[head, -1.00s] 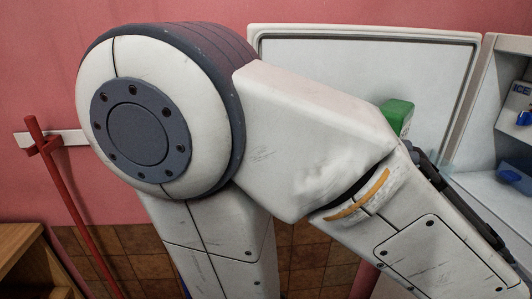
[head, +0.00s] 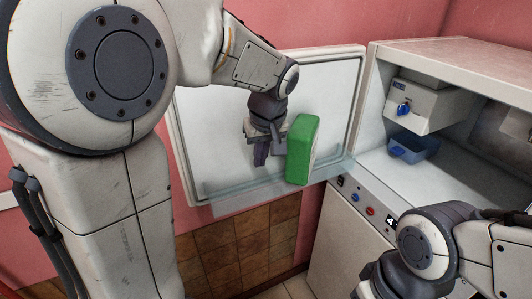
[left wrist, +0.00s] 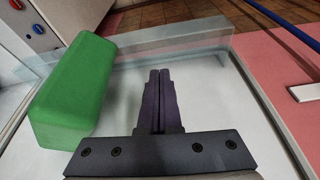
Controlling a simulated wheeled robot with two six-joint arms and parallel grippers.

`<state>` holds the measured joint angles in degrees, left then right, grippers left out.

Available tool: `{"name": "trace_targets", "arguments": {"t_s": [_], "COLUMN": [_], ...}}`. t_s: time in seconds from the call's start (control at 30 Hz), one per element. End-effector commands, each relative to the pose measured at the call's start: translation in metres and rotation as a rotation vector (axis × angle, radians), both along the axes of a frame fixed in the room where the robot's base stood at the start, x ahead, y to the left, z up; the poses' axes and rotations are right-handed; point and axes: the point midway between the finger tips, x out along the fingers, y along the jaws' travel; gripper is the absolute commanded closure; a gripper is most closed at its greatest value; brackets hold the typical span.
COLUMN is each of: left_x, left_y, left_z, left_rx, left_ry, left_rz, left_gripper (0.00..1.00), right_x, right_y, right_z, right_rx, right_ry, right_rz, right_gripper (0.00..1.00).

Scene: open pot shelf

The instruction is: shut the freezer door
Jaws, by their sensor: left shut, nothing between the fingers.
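The freezer (head: 345,235) stands at the right in the head view, its compartment open to view. Its door (head: 205,125) stands wide open at the left, inner face showing, with a clear shelf (head: 240,197) along the lower edge. A green box (head: 302,150) sits at that shelf; it also shows at the left of the left wrist view (left wrist: 75,95). My left gripper (head: 261,160) is shut and empty, in front of the door's inner face and just left of the green box. In the left wrist view its fingers (left wrist: 160,85) are together. I cannot tell whether it touches the door.
An ice dispenser (head: 425,100) and a blue tray (head: 412,148) are inside the freezer. Buttons (head: 370,211) line its front edge. My right arm shows at the lower right, its gripper outside the frame.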

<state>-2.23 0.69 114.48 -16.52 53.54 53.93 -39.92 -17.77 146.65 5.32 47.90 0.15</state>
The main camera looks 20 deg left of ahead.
Motion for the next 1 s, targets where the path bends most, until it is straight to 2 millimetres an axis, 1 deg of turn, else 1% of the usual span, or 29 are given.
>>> {"name": "trace_targets", "arguments": {"t_s": [0.03, 0.1, 0.17, 0.27, 0.37, 0.63, 0.67, 0.7, 0.8, 1.0], "left_x": [0.005, 0.008, 0.01, 0.012, 0.015, 0.028, 0.028, 0.022, 0.012, 0.003], "left_y": [0.012, 0.02, 0.023, 0.026, 0.032, 0.046, 0.044, 0.036, 0.025, 0.015], "left_z": [0.01, 0.01, 0.005, -0.009, -0.028, -0.082, -0.084, -0.08, -0.08, -0.082], "left_rx": [0.004, 0.009, 0.009, 0.008, 0.01, 0.007, 0.007, 0.007, 0.007, 0.007], "left_ry": [-0.011, -0.018, -0.02, -0.017, -0.014, -0.015, -0.018, -0.021, -0.022, -0.022], "left_rz": [0.051, 0.085, 0.096, 0.096, 0.096, 0.093, 0.09, 0.086, 0.086, 0.089], "left_gripper": [1.0, 1.0, 1.0, 1.0, 1.0, 1.0, 1.0, 1.0, 1.0, 1.0], "right_x": [0.0, 0.0, 0.0, 0.0, 0.0, 0.0, 0.0, 0.0, 0.0, 0.0], "right_y": [0.0, 0.0, 0.0, 0.0, 0.0, 0.0, 0.0, 0.0, 0.0, 0.0], "right_z": [0.008, 0.01, 0.01, 0.013, 0.018, 0.031, 0.033, 0.037, 0.042, 0.045], "right_rx": [-0.001, -0.001, -0.001, -0.001, -0.001, -0.001, -0.001, -0.001, -0.001, -0.001], "right_ry": [0.001, 0.001, 0.001, 0.001, 0.001, 0.001, 0.001, 0.001, 0.0, 0.0], "right_rz": [0.0, 0.0, 0.0, -0.001, 0.0, 0.002, 0.002, 0.003, 0.004, 0.005], "right_gripper": [0.36, 0.36, 0.36, 0.36, 0.36, 0.36, 0.36, 0.36, 0.36, 0.36]}}
